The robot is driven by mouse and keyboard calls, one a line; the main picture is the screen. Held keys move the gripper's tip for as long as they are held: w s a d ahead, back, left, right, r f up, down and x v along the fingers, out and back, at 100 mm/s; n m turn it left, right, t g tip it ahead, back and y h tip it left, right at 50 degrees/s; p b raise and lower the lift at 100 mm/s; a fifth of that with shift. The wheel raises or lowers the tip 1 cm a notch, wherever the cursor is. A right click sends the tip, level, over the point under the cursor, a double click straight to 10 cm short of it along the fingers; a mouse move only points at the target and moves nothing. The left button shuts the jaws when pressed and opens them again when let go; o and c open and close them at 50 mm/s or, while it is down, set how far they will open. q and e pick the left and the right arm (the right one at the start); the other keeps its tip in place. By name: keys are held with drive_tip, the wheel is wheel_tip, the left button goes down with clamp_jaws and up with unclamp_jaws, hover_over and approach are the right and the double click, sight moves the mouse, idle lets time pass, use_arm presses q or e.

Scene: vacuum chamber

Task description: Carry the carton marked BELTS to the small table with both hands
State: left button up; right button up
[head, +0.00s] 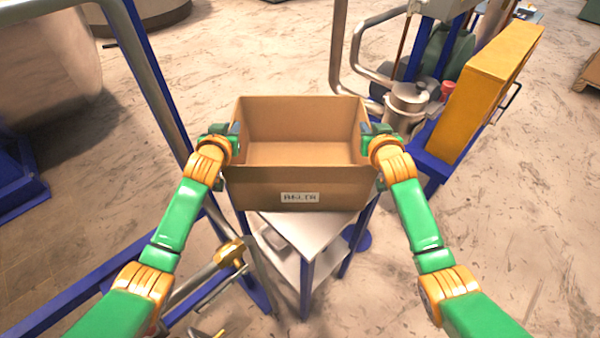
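The open brown carton (262,188) is upright and looks empty inside. A small white label on its front wall has blurred letters that look like BELTS. My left gripper (235,139) is at the rim of its left wall, and my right gripper (367,138) is at the rim of its right wall. Both appear closed on the walls, though the fingertips are partly hidden. The small table (306,240), with a pale top, a lower shelf and blue legs, is right below the carton. The carton hides most of its top; I cannot tell whether they touch.
A blue frame with a steel pipe (160,95) stands close on the left. On the right are a yellow cabinet (484,95), a metal canister (405,105) and bent steel pipes. A grey shape (272,238) lies on the lower shelf. Floor is open at far right.

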use_arm(q)
drive_tip(key=shift+o, duration=1.1)
drive_tip(key=shift+w, duration=0.1)
use_arm(e)
drive_tip(key=shift+o, duration=1.1)
drive_tip(key=shift+w, duration=0.1)
use_arm(q)
wheel_tip(320, 180, up, 10)
drive_tip(key=shift+r, duration=0.1)
use_arm(e)
drive_tip(key=v, duration=1.2)
